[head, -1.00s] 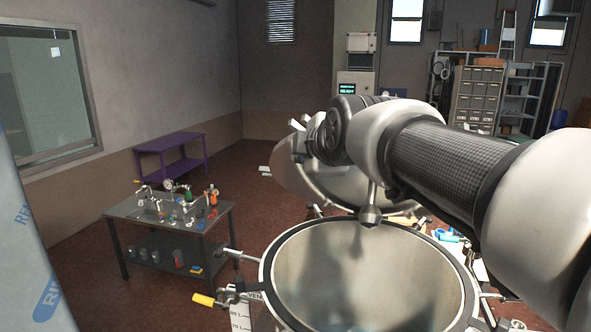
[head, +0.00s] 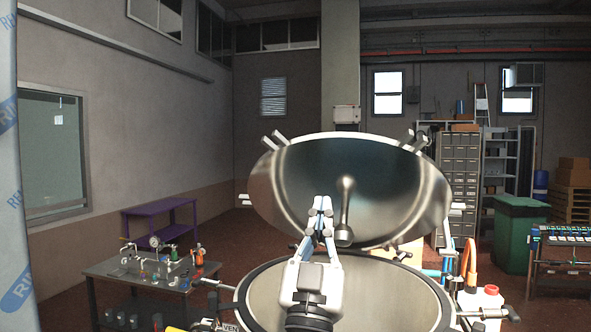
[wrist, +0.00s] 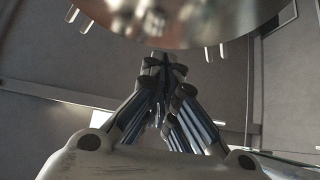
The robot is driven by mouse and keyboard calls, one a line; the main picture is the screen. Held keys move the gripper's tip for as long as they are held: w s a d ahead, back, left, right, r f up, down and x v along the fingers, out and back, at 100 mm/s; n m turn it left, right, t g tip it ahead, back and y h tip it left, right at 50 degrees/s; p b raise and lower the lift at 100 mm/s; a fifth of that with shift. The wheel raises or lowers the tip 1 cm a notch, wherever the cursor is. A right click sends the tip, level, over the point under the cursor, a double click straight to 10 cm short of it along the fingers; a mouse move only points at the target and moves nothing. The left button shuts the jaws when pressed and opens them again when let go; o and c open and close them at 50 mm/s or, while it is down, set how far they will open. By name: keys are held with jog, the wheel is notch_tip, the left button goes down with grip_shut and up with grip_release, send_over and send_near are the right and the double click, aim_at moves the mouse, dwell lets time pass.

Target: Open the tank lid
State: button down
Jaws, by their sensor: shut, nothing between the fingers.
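The tank (head: 400,297) is an open steel vessel with a dark rim at the bottom centre of the head view. Its lid (head: 400,190), a polished steel dome, stands raised and tilted up behind the opening, its inner side facing me. A rod with a knob (head: 346,210) hangs on the lid's inner side. My gripper (head: 322,204) is shut and empty, pointing up in front of the lid's inner face, left of the rod. In the wrist view the closed fingers (wrist: 160,68) show below the lid's edge (wrist: 180,22); contact cannot be told.
A grey bench (head: 125,275) with fittings and small bottles stands left of the tank. A purple table (head: 160,215) is behind it. A white jug with a red cap (head: 482,303) stands close at right, with a green bin (head: 518,232) further back.

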aim_at(332, 143)
jog(key=p+x, duration=0.4)
jog(key=x, duration=1)
jog(key=shift+s+p, duration=0.15)
jog(key=shift+p, duration=0.25)
